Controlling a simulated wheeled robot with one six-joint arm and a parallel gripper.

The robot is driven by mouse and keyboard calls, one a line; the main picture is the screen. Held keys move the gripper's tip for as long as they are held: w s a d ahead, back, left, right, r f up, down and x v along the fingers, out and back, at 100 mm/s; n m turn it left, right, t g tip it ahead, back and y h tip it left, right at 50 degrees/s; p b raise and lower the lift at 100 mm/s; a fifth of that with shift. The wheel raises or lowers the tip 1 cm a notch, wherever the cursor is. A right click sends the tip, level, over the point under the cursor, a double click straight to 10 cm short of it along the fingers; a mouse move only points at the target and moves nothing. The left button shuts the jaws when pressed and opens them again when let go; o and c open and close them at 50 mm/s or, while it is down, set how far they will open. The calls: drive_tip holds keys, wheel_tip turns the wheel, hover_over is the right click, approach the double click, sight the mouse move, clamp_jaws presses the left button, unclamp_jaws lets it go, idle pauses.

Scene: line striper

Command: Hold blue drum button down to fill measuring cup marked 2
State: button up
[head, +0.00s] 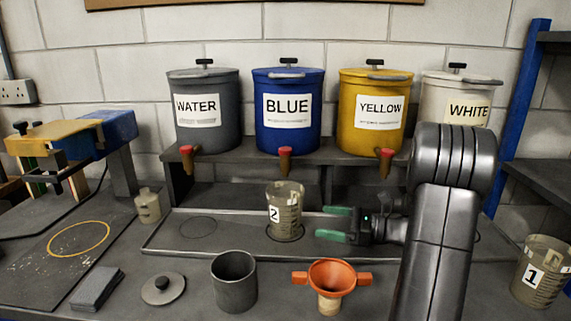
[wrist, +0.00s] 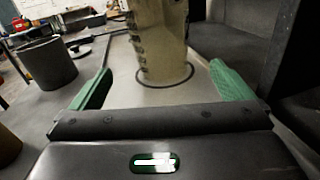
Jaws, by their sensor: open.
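The measuring cup marked 2 (head: 285,212) stands upright on the tray below the tap of the blue drum (head: 289,126). The cup is clear and no liquid can be made out in it. The blue drum's tap has a red top (head: 285,152), which looks like its button. My gripper (head: 333,224) is low over the tray, right of the cup, with its green fingers open and pointing at it. In the wrist view the cup (wrist: 160,40) stands ahead between the open fingers, apart from them, on a ringed spot. Its top is cut off there.
Water (head: 205,115), yellow (head: 376,115) and white (head: 461,95) drums share the shelf. A measuring cup marked 1 (head: 541,272) stands far right. A grey pot (head: 234,282), its lid (head: 163,288) and an orange funnel (head: 331,277) stand in front of the tray. The tray's left part is clear.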

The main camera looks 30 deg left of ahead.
drive_tip(key=shift+c, duration=0.4)
clamp_jaws()
idle(1.2)
